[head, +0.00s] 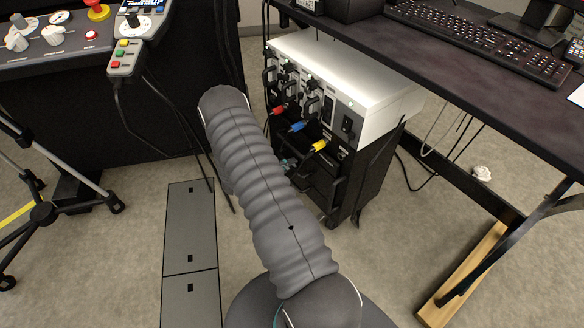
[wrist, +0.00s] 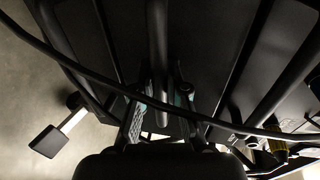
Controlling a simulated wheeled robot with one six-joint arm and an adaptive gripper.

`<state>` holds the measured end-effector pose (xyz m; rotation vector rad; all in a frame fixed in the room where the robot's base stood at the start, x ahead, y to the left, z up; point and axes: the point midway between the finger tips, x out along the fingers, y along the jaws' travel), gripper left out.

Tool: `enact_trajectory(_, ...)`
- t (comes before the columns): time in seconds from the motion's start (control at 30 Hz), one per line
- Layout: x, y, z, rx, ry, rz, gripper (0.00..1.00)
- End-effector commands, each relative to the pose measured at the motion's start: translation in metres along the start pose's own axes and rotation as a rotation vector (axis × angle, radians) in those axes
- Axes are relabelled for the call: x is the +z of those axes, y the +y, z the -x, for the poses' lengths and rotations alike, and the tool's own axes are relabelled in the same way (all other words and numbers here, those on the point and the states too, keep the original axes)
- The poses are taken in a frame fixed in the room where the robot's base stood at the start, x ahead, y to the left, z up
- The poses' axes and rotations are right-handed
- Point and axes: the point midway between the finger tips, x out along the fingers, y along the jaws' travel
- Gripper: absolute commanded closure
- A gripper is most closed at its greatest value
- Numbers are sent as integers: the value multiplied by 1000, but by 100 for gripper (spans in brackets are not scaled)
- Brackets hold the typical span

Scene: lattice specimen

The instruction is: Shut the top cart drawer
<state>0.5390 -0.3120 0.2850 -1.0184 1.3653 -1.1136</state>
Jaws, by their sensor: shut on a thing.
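The black cart (head: 352,185) stands under the silver instrument box, right of my arm. Its dark drawer fronts and handles show partly in the head view, with my arm covering their left part. My gripper (wrist: 162,98) is shut on a dark bar-shaped drawer handle (wrist: 158,45), which runs between its two fingers in the wrist view. In the head view only a bit of the gripper (head: 288,165) shows beside the arm, at the cart's front. I cannot tell which drawer this handle belongs to, or how far any drawer stands out.
The silver instrument box (head: 350,75) has red, blue and yellow plugs on its front. A dark cable (wrist: 100,80) crosses in front of the fingers in the wrist view. A desk (head: 470,85) stands at right, a tripod (head: 45,212) at left. Floor left of my arm is partly clear.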

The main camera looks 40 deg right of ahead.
Motion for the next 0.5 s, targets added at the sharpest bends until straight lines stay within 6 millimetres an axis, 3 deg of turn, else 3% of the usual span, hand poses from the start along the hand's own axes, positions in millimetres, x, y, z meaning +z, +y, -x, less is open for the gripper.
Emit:
enact_trajectory(0.2,0,-2,-4,-1,2,-2,100)
enact_trajectory(0.23,0,-2,-4,-1,3,-3,85)
enact_trajectory(0.33,0,-2,-4,-1,3,-2,61)
enact_trajectory(0.5,1,-1,0,-1,-3,-1,61)
